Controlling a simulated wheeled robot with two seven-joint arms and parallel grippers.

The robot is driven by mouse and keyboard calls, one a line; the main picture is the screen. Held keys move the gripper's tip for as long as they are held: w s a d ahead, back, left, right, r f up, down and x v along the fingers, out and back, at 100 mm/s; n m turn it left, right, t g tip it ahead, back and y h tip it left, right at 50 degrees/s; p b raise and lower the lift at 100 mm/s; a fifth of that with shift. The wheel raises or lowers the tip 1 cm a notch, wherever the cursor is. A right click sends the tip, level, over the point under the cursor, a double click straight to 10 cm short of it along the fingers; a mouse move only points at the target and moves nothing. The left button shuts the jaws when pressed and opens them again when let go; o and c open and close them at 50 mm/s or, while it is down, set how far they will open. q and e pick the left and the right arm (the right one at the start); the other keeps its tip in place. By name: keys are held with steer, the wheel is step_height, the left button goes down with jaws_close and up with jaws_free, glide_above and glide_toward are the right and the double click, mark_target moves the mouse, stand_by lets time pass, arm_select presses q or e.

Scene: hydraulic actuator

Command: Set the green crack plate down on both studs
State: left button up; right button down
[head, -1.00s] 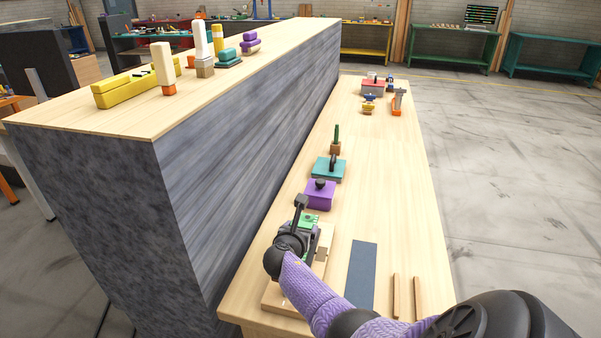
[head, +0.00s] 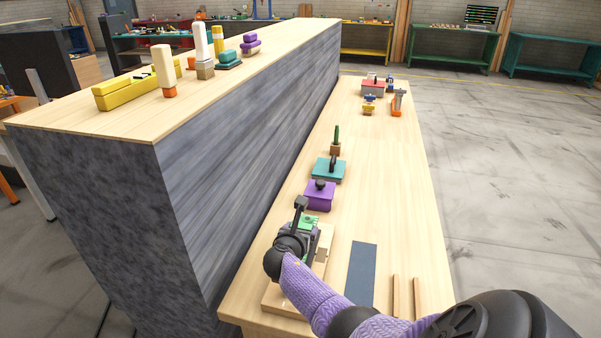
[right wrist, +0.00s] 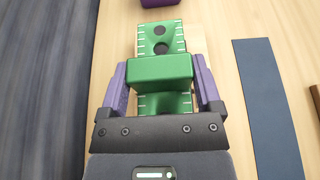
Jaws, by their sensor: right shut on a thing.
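The green crack plate (right wrist: 161,40) shows in the right wrist view, with white tick marks along its edges and two dark round spots at its far end. A raised green block (right wrist: 160,70) stands across its middle. My right gripper (right wrist: 161,84) is shut on this block, one purple finger on each side. In the head view a small part of the plate (head: 309,221) shows beyond my right gripper (head: 305,222), above a wooden base (head: 283,299). I cannot make out the studs or whether the plate touches them. My left gripper is out of view.
A dark blue mat (head: 362,272) and two wooden sticks (head: 396,296) lie to the right on the bench. A purple block (head: 319,197) and a teal block (head: 328,169) stand beyond. A tall grey-sided counter (head: 230,160) walls off the left.

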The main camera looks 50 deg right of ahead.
stand_by(0.4)
steer(key=shift+f+b, duration=1.15)
steer(key=shift+f, duration=0.3)
steer(key=shift+r, duration=0.1)
step_height(320, 180, up, 3)
steer(key=p, duration=0.2)
steer(key=shift+p, duration=0.4)
steer(key=shift+f, duration=0.25)
steer(key=shift+f, duration=0.2)
